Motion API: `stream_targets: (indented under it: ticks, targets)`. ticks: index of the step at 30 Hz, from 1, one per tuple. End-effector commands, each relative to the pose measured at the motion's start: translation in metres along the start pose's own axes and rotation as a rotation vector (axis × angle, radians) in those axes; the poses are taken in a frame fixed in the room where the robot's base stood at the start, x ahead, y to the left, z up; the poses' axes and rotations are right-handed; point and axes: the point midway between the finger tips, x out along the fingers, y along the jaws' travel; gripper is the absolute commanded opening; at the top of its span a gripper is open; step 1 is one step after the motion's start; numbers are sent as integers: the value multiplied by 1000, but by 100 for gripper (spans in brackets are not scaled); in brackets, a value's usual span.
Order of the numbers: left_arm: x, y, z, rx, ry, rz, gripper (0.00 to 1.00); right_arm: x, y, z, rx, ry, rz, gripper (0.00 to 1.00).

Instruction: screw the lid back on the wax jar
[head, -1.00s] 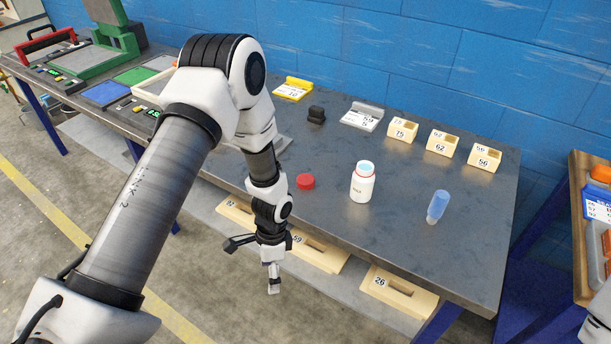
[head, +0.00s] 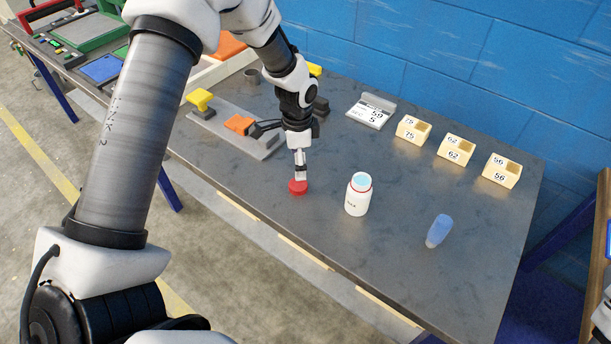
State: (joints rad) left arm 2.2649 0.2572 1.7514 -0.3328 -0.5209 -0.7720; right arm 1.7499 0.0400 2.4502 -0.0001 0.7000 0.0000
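The wax jar (head: 357,199) is white and stands upright and open on the table, with a pale blue inside at its mouth. The red lid (head: 298,188) lies on the table to the left of the jar, apart from it. My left gripper (head: 300,177) points down right at the lid, and its fingertips cover part of the lid's top. I cannot tell whether the fingers are closed on the lid. My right gripper is not in view; only a bit of my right arm shows at the right edge.
Several numbered wooden blocks (head: 454,149) and a grey label stand (head: 371,112) line the back by the blue wall. A grey plate (head: 235,130) with yellow and orange parts lies left. The table around the jar is clear.

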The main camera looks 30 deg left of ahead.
Motion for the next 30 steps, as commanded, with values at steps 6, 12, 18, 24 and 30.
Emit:
stream_targets:
  ticks: [6, 12, 18, 24, 30]
  targets:
    - [4, 0, 0, 0, -1, 1, 81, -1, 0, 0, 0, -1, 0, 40]
    - [25, 0, 0, 0, -2, 1, 81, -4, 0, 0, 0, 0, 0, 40]
    - [26, 0, 0, 0, 0, 0, 81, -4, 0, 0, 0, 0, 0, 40]
    - [40, 0, 1, 0, -4, 4, 81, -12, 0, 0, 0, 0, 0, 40]
    - [72, -1, 0, 1, -2, 1, 81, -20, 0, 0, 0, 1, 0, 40]
